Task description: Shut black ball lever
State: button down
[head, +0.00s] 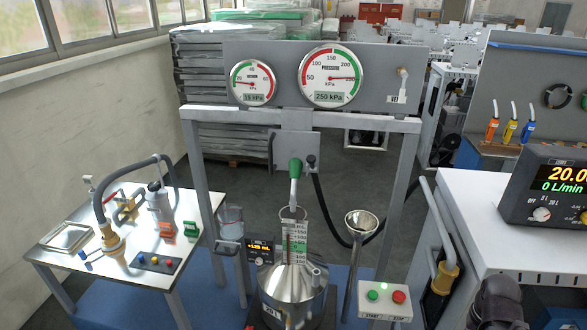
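A small black ball (311,159) tops a short lever beside the grey plate under the gauge panel. A dark hose runs down from just below it. The lever is small here, and I cannot tell whether it stands open or shut. A green-handled valve lever (295,168) stands just left of it, above the steel vessel (291,282) with its upright scale. A dark part of my own arm shows at the bottom right edge. My gripper's fingers are not in view.
The frame carries a pressure dial (331,76) and a vacuum dial (253,83). A funnel (361,222) and a green-and-red button box (385,301) stand right of the vessel. A white side table (75,262) is at left, a white bench (480,215) at right.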

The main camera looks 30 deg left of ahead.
aim_at(311, 159)
jog(key=u, duration=1.15)
jog(key=k, duration=0.9)
jog(key=i, duration=0.6)
